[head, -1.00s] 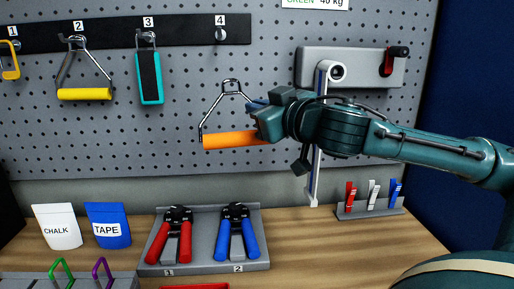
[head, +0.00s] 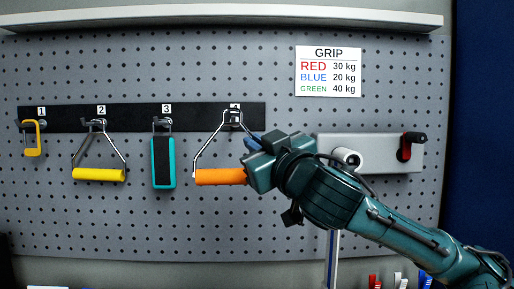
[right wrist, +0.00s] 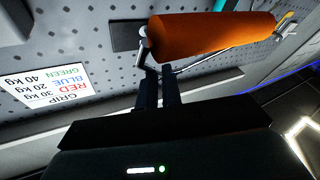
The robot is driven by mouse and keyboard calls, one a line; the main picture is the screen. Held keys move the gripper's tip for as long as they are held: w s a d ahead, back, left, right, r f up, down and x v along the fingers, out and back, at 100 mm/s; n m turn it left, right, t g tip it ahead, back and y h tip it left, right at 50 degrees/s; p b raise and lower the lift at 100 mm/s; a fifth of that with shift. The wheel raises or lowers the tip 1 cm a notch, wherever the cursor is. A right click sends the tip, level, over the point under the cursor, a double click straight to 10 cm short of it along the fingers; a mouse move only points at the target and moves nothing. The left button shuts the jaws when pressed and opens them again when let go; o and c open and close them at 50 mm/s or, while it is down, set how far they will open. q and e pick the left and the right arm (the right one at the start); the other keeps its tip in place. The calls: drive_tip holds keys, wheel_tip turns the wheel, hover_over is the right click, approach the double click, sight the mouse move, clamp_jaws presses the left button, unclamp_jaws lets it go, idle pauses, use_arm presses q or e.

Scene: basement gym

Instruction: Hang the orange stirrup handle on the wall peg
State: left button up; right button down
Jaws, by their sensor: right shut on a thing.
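The orange stirrup handle (head: 219,177) hangs upright below the label 4 on the black rail (head: 210,117), its metal frame rising to a top loop at the peg (head: 233,117). The loop overlaps the peg in the head view; I cannot tell whether it is over the peg or in front of it. My right gripper (head: 254,145) is shut on the right side of the handle's metal frame. In the right wrist view the orange grip (right wrist: 210,36) lies just beyond the fingers (right wrist: 160,78). My left gripper is not in view.
The yellow clip (head: 32,138), yellow stirrup handle (head: 98,174) and teal strap handle (head: 163,163) hang on pegs 1 to 3. A grey wall bracket (head: 378,152) with a red-and-black lever (head: 408,147) is right of my gripper. A shelf (head: 220,14) runs above.

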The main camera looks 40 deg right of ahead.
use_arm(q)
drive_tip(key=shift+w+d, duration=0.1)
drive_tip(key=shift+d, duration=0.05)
use_arm(e)
drive_tip(key=w+d+f, duration=0.2)
drive_tip(key=w+d, duration=0.4)
drive_tip(key=w, duration=0.1)
drive_tip(key=shift+w, duration=0.15)
idle(0.9)
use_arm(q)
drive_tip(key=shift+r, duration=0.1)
use_arm(e)
drive_tip(key=shift+f, duration=0.1)
idle(0.3)
drive_tip(key=c, duration=1.5)
unclamp_jaws()
